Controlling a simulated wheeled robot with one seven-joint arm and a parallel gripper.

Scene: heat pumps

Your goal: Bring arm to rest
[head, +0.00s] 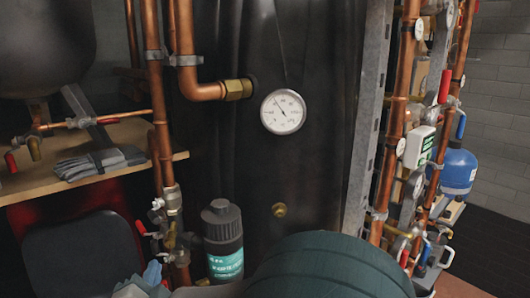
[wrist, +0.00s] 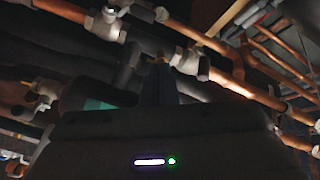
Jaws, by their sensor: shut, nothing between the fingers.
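My gripper (wrist: 160,88) shows in the wrist view, with its dark body and a small lit strip across the bottom. Its narrow bluish fingers are together at the middle and hold nothing. Copper pipes (wrist: 215,75) with pale fittings (wrist: 104,25) lie beyond and above the fingers. I cannot tell whether the fingers touch any of them. The wrist view is dark, so small gaps are hard to judge.
A black tank (head: 310,60) with a round gauge (head: 283,111) stands ahead. A dark canister (head: 222,240) and valves (head: 170,205) are low at left. Gloves (head: 100,162) lie on a wooden shelf (head: 60,146). Pipes (head: 395,120) and a blue vessel (head: 458,170) stand at right.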

